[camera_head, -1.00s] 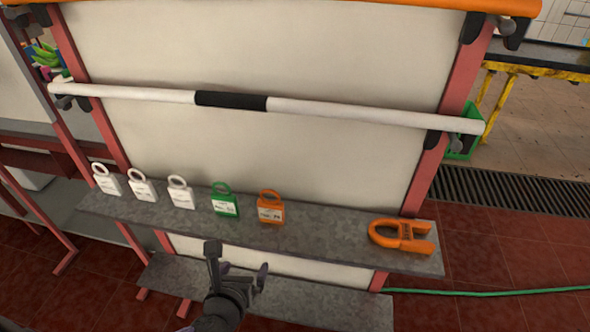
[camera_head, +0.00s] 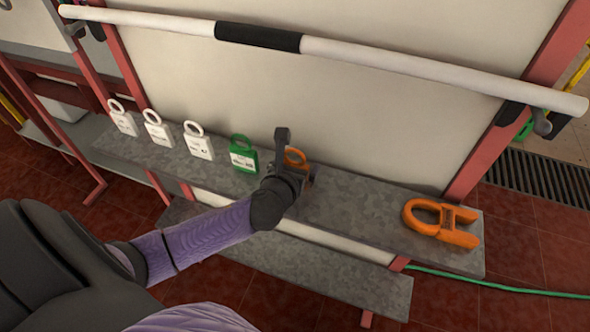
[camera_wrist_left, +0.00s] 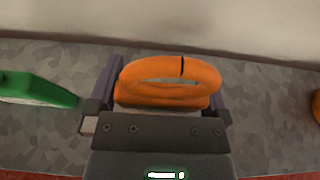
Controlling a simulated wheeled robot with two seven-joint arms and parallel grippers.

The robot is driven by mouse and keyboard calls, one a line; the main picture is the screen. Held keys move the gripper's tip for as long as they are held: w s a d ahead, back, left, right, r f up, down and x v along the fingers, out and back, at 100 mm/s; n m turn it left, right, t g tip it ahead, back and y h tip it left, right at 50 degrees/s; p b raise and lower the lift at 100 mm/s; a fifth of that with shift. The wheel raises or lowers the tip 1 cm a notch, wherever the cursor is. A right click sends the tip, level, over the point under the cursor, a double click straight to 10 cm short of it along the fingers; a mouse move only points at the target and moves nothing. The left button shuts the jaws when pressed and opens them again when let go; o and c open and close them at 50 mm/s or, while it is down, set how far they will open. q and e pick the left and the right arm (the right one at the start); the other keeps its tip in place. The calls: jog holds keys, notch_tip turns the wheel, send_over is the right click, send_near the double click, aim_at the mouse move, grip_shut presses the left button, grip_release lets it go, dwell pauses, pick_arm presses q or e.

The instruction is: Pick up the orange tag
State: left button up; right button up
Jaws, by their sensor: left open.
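The orange tag (camera_head: 295,156) stands on the grey shelf, mostly hidden behind my left gripper in the head view. Its rounded loop shows in the left wrist view (camera_wrist_left: 168,82), with a dark line across the top. My left gripper (camera_head: 294,160) is open, with one finger on each side of the tag; I cannot tell whether they touch it. In the left wrist view the gripper's fingers (camera_wrist_left: 165,92) flank the loop. My right gripper is not in view.
A green tag (camera_head: 243,155) stands left of the orange one, and three white tags (camera_head: 198,142) stand farther left. A larger orange shackle-shaped piece (camera_head: 440,222) lies at the right end of the shelf (camera_head: 350,205). A white bar (camera_head: 400,62) crosses above.

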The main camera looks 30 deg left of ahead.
pick_arm(q)
jog(key=c, duration=1.2)
